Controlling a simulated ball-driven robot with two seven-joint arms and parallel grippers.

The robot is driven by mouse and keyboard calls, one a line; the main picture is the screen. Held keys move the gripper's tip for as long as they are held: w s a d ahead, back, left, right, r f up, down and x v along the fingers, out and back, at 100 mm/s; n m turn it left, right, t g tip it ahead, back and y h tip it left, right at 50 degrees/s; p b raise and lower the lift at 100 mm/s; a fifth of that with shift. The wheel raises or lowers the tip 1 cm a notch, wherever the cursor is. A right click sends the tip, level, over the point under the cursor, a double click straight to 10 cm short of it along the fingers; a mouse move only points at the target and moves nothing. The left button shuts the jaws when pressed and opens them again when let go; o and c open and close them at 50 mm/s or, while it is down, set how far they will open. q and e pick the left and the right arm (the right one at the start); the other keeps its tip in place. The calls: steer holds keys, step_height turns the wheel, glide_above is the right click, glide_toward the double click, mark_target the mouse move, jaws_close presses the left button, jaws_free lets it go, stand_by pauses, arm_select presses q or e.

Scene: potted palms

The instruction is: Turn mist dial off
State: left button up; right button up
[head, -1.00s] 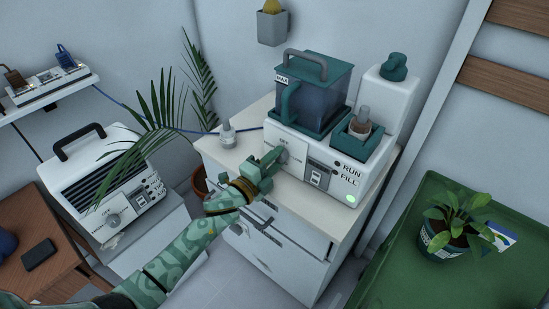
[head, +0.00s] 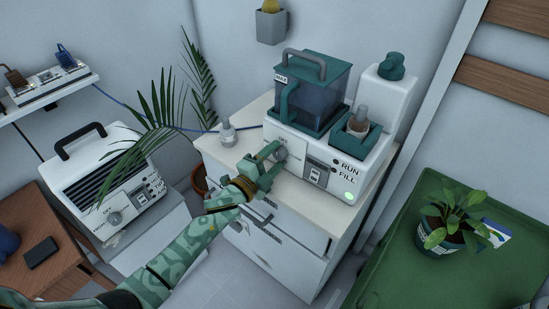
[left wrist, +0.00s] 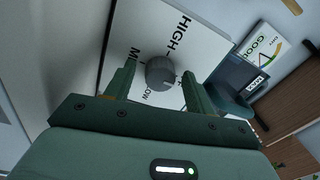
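The mist dial (head: 281,154) is a round grey knob on the front of the white humidifier (head: 312,172), with "OFF" printed above it. It also shows in the left wrist view (left wrist: 160,72), beside the words "HIGH" and "LOW". Which mark the dial points to is hard to tell. My left gripper (head: 268,158) is open just in front of the dial. In the left wrist view its fingers (left wrist: 159,82) stand on either side of the dial, with gaps showing. A green light (head: 350,196) glows under "FILL". My right gripper is out of view.
A green table (head: 400,265) with a potted plant (head: 441,240) is at right.

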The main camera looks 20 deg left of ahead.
arm_select(q)
steer(key=p+v, duration=0.3)
steer(key=v, duration=1.3)
steer(key=shift+s, duration=0.2)
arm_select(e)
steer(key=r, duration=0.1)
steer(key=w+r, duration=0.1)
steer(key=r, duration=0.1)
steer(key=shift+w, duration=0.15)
arm_select(q)
steer(key=shift+f, duration=0.1)
